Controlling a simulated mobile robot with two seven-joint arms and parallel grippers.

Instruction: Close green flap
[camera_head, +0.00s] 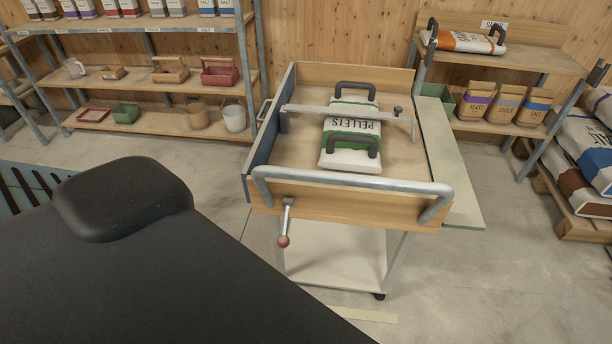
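The green flap (453,165) is a long pale green panel along the right side of a wooden cart tray (300,150). It is folded outward, away from the tray, and looks roughly flat or slightly sloping down. A blue flap (264,145) stands upright along the tray's left side. A white and green pellets bag (350,158) with two dark handles lies in the tray, under a metal bar (300,110) with a small knob. Neither gripper is in view.
A metal push handle (350,185) runs along the cart's front, with a red-knobbed lever (284,240) below it. Shelves with boxes and bins (160,125) stand at the back left. Another shelf (520,62) and a pallet of sacks (590,160) are at the right. Floor is clear at lower right.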

